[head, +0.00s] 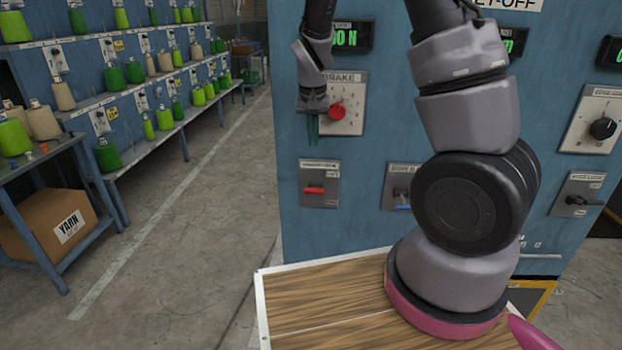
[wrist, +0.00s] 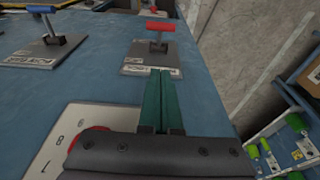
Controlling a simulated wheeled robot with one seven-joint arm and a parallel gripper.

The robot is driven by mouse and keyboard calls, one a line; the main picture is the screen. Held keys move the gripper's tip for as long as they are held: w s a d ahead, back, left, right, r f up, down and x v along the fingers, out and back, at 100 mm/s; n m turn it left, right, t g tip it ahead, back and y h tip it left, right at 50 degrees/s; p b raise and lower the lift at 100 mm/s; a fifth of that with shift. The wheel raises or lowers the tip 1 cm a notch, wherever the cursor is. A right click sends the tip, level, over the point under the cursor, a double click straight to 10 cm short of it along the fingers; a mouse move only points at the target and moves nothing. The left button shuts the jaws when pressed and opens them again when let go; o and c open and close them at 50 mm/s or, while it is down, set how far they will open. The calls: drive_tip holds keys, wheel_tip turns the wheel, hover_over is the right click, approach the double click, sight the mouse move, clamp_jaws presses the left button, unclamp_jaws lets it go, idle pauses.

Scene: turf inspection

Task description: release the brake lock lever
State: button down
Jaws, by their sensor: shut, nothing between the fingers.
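A lever with a red handle (head: 314,190) sits on a small grey plate on the blue machine panel, below the dial marked BRAKE; its label is too small to read. In the wrist view the red handle (wrist: 160,26) stands off its plate on a post, beyond my fingertips. My gripper (head: 313,138) points down the panel, above and apart from the red lever, near the left edge of the BRAKE plate (head: 352,92). Its green fingers (wrist: 163,74) are together with nothing between them.
The red BRAKE knob (head: 337,112) is close beside my gripper. A blue-handled lever (head: 402,207) is right of the red one, partly hidden by my arm. A black lever (head: 585,202) is far right. A wood-topped surface (head: 320,300) is in front; yarn shelves (head: 130,90) stand left.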

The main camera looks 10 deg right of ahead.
hover_over(314, 190)
drive_tip(key=w+d, duration=0.1)
drive_tip(key=w, duration=0.2)
wheel_tip(314, 190, down, 10)
drive_tip(key=shift+w+r, duration=0.1)
drive_tip(key=shift+s+a+f, duration=0.15)
drive_tip(key=shift+s+f, duration=0.2)
drive_tip(key=shift+f, duration=0.2)
drive_tip(key=shift+s+a+f, duration=0.15)
drive_tip(key=shift+s+f, duration=0.2)
drive_tip(key=shift+f, duration=0.15)
drive_tip(key=shift+s+a+f, duration=0.1)
drive_tip(key=shift+s+f, duration=0.25)
drive_tip(key=shift+f, duration=0.25)
drive_tip(key=shift+f, duration=0.1)
